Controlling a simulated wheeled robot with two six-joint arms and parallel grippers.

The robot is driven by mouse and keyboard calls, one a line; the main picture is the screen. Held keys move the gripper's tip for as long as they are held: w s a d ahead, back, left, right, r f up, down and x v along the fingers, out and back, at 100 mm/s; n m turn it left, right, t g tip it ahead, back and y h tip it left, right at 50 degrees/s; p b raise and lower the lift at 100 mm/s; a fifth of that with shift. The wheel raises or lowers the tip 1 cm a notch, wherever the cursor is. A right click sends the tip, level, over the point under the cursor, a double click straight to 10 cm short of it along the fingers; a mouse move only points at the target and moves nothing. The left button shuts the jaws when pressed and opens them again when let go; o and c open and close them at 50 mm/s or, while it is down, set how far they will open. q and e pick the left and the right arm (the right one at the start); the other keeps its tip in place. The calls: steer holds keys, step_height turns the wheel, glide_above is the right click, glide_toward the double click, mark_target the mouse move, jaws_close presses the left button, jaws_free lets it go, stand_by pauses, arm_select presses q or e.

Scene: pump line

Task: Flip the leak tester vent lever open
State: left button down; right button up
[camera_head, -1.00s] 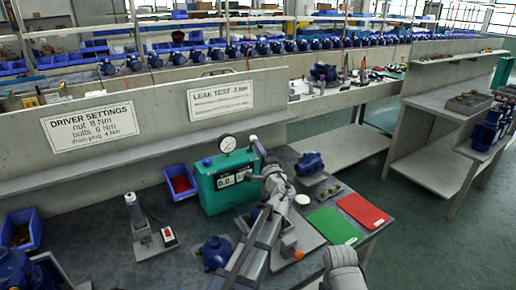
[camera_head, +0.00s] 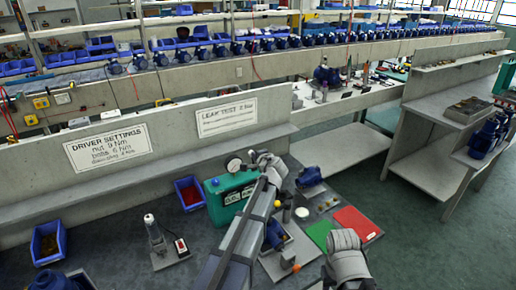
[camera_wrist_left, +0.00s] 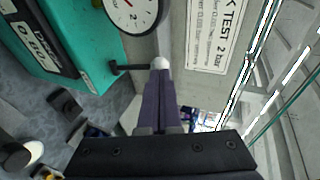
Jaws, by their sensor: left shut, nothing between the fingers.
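The leak tester (camera_head: 213,204) is a green box with a round gauge (camera_head: 234,165) on top, standing on the bench. It fills the upper left of the wrist view (camera_wrist_left: 88,38). A black vent lever (camera_wrist_left: 132,67) with a white ball knob (camera_wrist_left: 161,63) sticks out beside it. My left gripper (camera_wrist_left: 160,80) is shut, its purple fingertips right at the knob, nothing between them. Whether they touch it I cannot tell. In the head view the left gripper (camera_head: 262,158) is just right of the gauge.
A blue bin (camera_head: 189,193) with red parts stands left of the tester. Right of it lie a blue pump (camera_head: 309,177), a green mat (camera_head: 320,234) and a red mat (camera_head: 357,223). A driver stand (camera_head: 156,239) is at the front left. The shelf wall rises behind.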

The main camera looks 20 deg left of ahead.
arm_select(q)
steer(key=shift+w+a+r+g+h+p, duration=0.25)
steer(key=shift+w+a+g+h+p, duration=0.35)
steer(key=shift+p, duration=0.3)
steer(key=shift+w+a+f, duration=0.1)
steer(key=shift+w+a, duration=0.05)
arm_select(e)
step_height(320, 180, up, 3)
arm_select(q)
steer(key=shift+a, duration=0.1)
steer(key=shift+r, duration=0.2)
arm_select(e)
steer(key=shift+r, duration=0.1)
arm_select(q)
steer(key=p+v, duration=0.8)
steer(key=v, duration=0.6)
steer(key=shift+w+a+r, duration=0.2)
steer(key=shift+r, duration=0.15)
arm_select(e)
step_height(320, 180, up, 8)
steer(key=d, duration=0.1)
steer(key=shift+s+d, duration=0.1)
